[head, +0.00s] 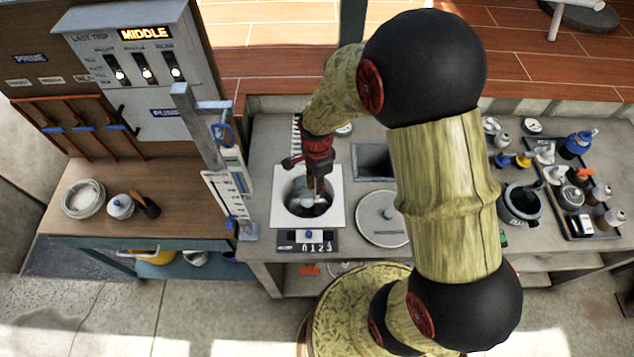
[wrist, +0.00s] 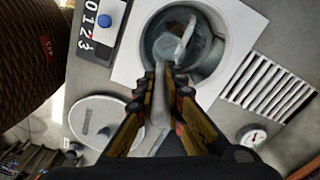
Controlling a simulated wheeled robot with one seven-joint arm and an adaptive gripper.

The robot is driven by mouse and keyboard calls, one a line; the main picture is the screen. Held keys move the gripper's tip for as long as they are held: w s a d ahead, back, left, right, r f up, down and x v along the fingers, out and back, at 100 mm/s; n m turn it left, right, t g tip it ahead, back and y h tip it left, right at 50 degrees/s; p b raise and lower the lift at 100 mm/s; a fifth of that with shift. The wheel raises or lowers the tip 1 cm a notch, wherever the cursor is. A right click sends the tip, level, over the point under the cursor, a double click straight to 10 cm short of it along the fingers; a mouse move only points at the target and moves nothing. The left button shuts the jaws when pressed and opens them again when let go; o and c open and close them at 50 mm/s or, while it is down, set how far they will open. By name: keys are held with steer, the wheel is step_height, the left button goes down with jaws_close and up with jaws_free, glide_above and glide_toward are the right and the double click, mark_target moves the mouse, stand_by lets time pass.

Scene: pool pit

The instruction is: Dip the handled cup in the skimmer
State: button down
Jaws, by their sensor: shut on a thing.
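The skimmer (head: 282,210) is a white square plate with a round dark opening, set in the grey counter; it also shows in the wrist view (wrist: 128,60). My gripper (head: 318,186) points down over the opening. In the wrist view my gripper (wrist: 164,88) is shut on the grey handle of the handled cup (wrist: 172,46). The cup's pale bowl lies within the outline of the opening. How deep it sits, and whether it touches water, I cannot tell. In the head view my fingers partly cover the cup.
A round grey lid (head: 384,222) lies right of the skimmer, with a square basin (head: 372,160) behind it. A counter display (head: 308,243) sits at the skimmer's front edge. A white gauge stand (head: 228,190) rises at left. A tray of bottles (head: 590,225) stands at right.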

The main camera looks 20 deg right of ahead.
step_height(320, 180, down, 16)
steer(key=b, duration=1)
steer(key=shift+f, duration=0.25)
stand_by(0.8)
steer(key=shift+r, duration=0.1)
stand_by(1.4)
steer(key=shift+r+p, duration=5.8)
steer(key=shift+r, duration=2.4)
